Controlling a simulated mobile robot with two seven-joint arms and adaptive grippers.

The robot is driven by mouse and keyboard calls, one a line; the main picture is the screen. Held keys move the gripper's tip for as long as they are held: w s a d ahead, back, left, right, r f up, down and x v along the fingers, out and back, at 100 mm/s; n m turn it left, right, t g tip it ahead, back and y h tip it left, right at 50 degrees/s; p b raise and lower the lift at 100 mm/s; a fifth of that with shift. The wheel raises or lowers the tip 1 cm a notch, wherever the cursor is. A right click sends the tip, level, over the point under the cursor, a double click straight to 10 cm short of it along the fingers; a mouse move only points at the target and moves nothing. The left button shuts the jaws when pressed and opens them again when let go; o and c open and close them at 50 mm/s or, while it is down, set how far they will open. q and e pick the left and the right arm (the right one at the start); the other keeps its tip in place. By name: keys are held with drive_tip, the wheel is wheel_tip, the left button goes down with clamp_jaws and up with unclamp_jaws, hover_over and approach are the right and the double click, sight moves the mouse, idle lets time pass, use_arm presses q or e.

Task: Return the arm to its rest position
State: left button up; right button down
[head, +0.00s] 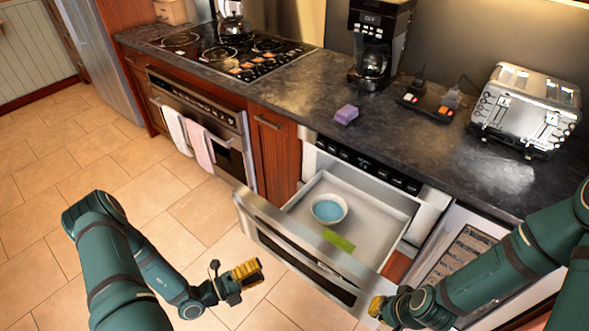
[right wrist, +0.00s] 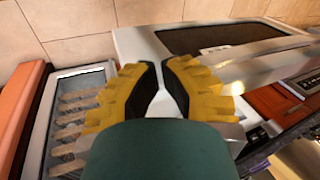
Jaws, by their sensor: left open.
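My left gripper (head: 248,273), with yellow fingers, hangs over the tiled floor in front of the drawer. It is open, and no object shows in it. My right gripper (head: 376,306) is low at the right end of the pulled-out microwave drawer (head: 372,206). In the right wrist view its two yellow fingers (right wrist: 160,68) have a narrow gap, with pale drawer surface showing between them. I cannot tell whether they touch the drawer. A white bowl with blue inside (head: 329,209) and a green flat piece (head: 339,241) are inside the drawer.
The dark counter (head: 290,95) holds a purple sponge (head: 347,114), a coffee maker (head: 374,50) and a toaster (head: 525,108). The floor (head: 200,222) at left is clear.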

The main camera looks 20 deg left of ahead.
use_arm(q)
drive_tip(key=s+d+m+g+y, duration=0.1)
drive_tip(key=s+d+m+g, duration=0.6)
drive_tip(key=m, duration=0.5)
drive_tip(key=s+d+m+g+y, duration=0.1)
drive_tip(key=s+d+m+g, duration=0.3)
drive_tip(key=m+g, duration=0.75)
drive_tip(key=w+d+r+m+t+y, duration=0.1)
drive_tip(key=w+m+t+y, duration=0.2)
drive_tip(key=m, duration=0.7)
drive_tip(key=w+d+r+m+t+y, duration=0.1)
drive_tip(key=w+r+m+t+y, duration=0.1)
drive_tip(key=m, duration=0.8)
drive_tip(key=w+t+y, duration=0.1)
drive_tip(key=w+t, duration=0.1)
drive_tip(key=w, duration=0.1)
drive_tip(key=shift+w+d+r+b, duration=0.3)
drive_tip(key=shift+w, duration=0.1)
